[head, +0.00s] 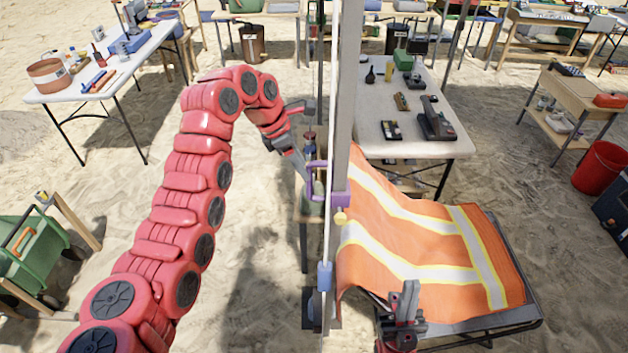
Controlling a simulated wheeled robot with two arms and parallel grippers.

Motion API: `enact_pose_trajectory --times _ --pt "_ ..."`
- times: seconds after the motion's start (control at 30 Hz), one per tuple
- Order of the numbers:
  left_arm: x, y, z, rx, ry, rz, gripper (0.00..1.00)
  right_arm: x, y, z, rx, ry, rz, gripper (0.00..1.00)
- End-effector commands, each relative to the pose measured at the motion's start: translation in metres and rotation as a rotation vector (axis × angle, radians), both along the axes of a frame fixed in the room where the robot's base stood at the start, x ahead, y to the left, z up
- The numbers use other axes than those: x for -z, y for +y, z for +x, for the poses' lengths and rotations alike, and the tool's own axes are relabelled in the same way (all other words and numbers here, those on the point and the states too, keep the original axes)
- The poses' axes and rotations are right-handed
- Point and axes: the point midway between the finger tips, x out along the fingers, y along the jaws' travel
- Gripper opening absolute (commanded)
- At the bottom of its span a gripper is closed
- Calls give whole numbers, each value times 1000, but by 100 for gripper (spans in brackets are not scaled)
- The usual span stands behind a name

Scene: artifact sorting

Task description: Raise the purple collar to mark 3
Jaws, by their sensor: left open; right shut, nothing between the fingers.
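The purple collar (341,199) sits on the tall grey upright (347,120) in the middle of the head view. Its purple loop handle (312,182) sticks out to the left. My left gripper (305,140) is open, close to the handle's upper left. One finger reaches down beside the handle; I cannot tell whether it touches. No numbered marks can be read on the upright. My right gripper (405,302) is shut and empty, low in the view, in front of the orange cloth and apart from the collar.
An orange cloth with pale stripes (420,235) lies over a frame at right. A white table (440,150) stands behind. Sand is open at left.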

Motion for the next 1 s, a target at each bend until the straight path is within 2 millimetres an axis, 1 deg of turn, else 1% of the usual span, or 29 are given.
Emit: enact_pose_trajectory --times 0.03,0.1,0.23,0.4,0.57,0.8,0.83,0.87,1.0 --pt "7 -5 0 1 4 -2 50 -10 0 0 0 0 0 0" --pt "23 -11 0 1 6 -1 50 -16 0 0 0 0 0 0" --pt "48 -21 2 4 6 1 50 -27 0 0 0 0 0 0" --pt "67 -29 6 1 0 0 50 -34 0 0 0 0 0 0" --pt "77 -31 7 1 -1 1 50 -36 0 0 0 0 0 0" --pt "78 -31 7 1 -3 1 50 -35 0 0 0 0 0 0" --pt "78 -31 7 1 -3 1 48 -35 0 0 0 0 0 0" --pt "78 -31 7 1 -3 1 42 -35 0 0 0 0 0 0" --pt "78 -31 7 1 -3 1 17 -35 0 0 0 0 0 0"
